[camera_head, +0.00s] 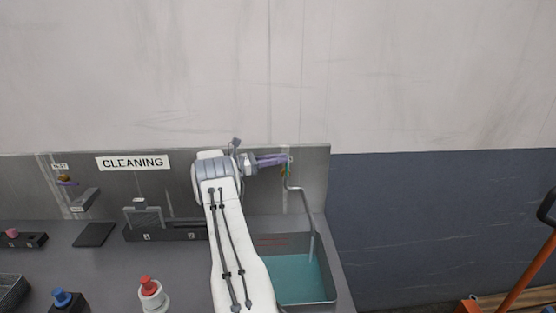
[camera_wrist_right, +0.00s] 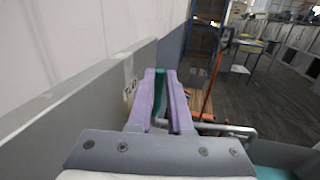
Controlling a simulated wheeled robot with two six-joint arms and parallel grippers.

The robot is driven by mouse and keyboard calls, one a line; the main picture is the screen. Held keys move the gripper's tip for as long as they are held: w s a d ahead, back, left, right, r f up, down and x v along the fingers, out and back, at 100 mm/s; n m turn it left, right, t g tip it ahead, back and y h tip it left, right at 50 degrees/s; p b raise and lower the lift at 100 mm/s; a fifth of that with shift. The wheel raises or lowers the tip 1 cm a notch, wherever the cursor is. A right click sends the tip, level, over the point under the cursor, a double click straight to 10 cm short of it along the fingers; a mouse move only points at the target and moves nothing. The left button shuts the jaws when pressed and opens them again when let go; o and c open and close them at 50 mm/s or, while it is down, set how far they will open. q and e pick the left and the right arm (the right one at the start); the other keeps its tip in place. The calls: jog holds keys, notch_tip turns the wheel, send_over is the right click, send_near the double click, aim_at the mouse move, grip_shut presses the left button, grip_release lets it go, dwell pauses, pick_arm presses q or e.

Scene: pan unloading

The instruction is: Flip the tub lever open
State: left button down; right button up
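The tub (camera_head: 330,287) is a metal basin set into the counter, holding teal water. A thin bent pipe (camera_head: 306,205) runs down from the wall into it. The tub lever (camera_wrist_right: 159,92) is a green piece between the purple fingers of my right gripper (camera_wrist_right: 160,76); in the head view only a small green and orange bit (camera_head: 289,170) shows at the fingertips. In the head view my right gripper (camera_head: 284,161) reaches right along the back wall. Whether its fingers press on the lever is unclear. My left gripper is out of view.
A CLEANING sign (camera_head: 132,162) is on the metal backsplash. A red-capped bottle (camera_head: 152,295) and a blue-capped bottle (camera_head: 66,300) stand at the front left of the counter. A dark rack (camera_head: 166,233) lies behind them. An orange-handled object (camera_head: 524,275) stands at the right.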

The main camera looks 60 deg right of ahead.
jog(key=o, duration=0.3)
jog(key=shift+f, duration=0.15)
jog(key=b+v, duration=0.4)
jog(key=v, duration=0.6)
jog(key=shift+w, duration=0.2)
jog(key=shift+a, duration=0.15)
